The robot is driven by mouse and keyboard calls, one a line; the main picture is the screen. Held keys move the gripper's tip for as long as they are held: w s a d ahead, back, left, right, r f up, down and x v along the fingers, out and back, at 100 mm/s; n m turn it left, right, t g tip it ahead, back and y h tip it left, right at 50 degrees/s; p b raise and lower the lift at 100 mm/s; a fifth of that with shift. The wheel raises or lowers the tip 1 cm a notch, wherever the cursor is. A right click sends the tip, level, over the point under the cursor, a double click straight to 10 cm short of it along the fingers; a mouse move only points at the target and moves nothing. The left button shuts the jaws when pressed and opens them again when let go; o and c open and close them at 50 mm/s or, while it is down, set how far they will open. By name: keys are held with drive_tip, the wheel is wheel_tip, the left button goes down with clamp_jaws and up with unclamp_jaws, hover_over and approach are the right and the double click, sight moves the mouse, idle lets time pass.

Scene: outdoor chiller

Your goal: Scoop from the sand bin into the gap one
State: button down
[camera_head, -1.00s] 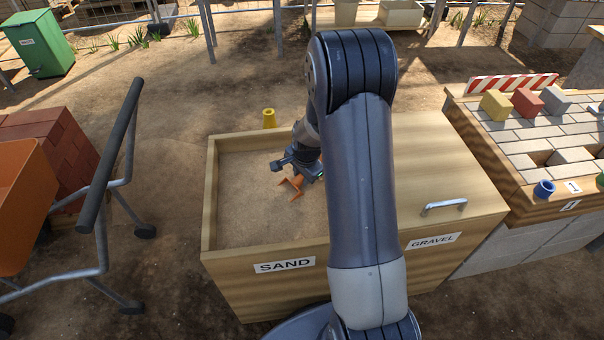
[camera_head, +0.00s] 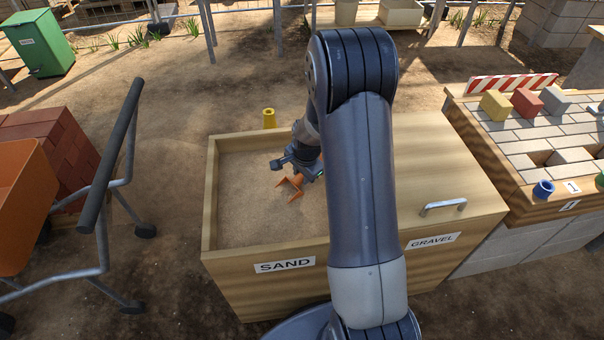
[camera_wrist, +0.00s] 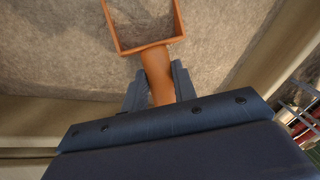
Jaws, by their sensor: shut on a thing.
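The sand bin (camera_head: 210,215) is the open left half of a wooden box with a SAND label, and pale sand (camera_head: 255,215) fills it. My gripper (camera_head: 300,172) is over the sand, partly hidden behind my arm. It is shut on the handle of an orange scoop (camera_head: 290,187). In the wrist view the scoop (camera_wrist: 178,20) extends ahead from between the fingers (camera_wrist: 158,85), its square rim over the sand. I cannot tell whether it touches the sand or holds any. The paved slab (camera_head: 535,135) at right has gaps, with a "1" tag (camera_head: 572,186) at its front edge.
A closed lid with a metal handle (camera_head: 443,207) covers the GRAVEL side. An orange wheelbarrow (camera_head: 22,205) is at left.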

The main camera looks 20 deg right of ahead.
wheel_tip(320, 180, up, 16)
drive_tip(key=p, duration=1)
drive_tip(key=shift+f, duration=0.2)
